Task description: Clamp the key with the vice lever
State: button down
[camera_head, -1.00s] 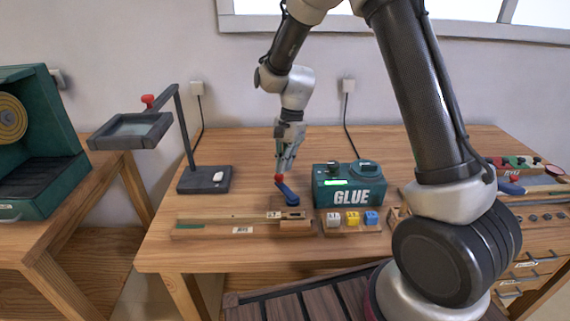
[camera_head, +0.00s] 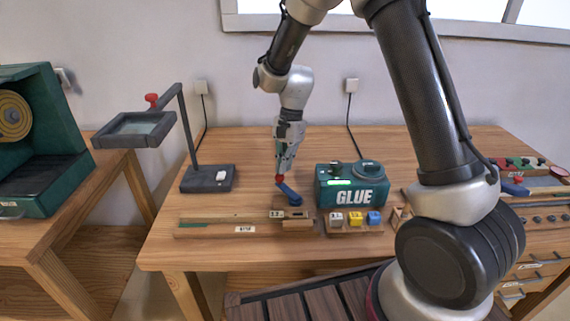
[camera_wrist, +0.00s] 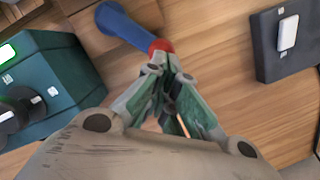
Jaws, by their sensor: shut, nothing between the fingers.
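The vice lever, a blue bar (camera_head: 289,193) with a red knob (camera_head: 279,179), stands at the right end of the long wooden key (camera_head: 215,229). The key lies along the table's front with its right end at the wooden vice block (camera_head: 297,224). My gripper (camera_head: 281,170) is shut and empty, its fingertips at the red knob. In the wrist view the blue lever (camera_wrist: 125,24) runs up and left from the red knob (camera_wrist: 160,46), which is right at my gripper's fingertips (camera_wrist: 167,66). The fingers appear to touch the knob. The key is not clearly visible there.
The green glue machine (camera_head: 352,185) stands close on the right, with a lit display. A magnifier stand (camera_head: 208,179) is at the left. The table between stand and lever is clear.

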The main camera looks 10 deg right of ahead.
jog(key=shift+s+a+n+g+h, duration=0.15)
jog(key=shift+s+a+n, duration=0.05)
jog(key=shift+a+n, duration=0.55)
jog(key=shift+s+a+n+g+h, duration=0.2)
jog(key=shift+a+n, duration=0.35)
jog(key=shift+n, duration=0.4)
dwell(1.5)
jog(key=shift+s+a+n+h, duration=0.2)
jog(key=shift+s+a+n, duration=0.3)
jog(key=shift+n, duration=0.4)
jog(key=shift+s+a+n+h, duration=0.15)
jog(key=shift+s+a+n, duration=0.15)
jog(key=shift+a+n, duration=0.5)
dwell(3.1)
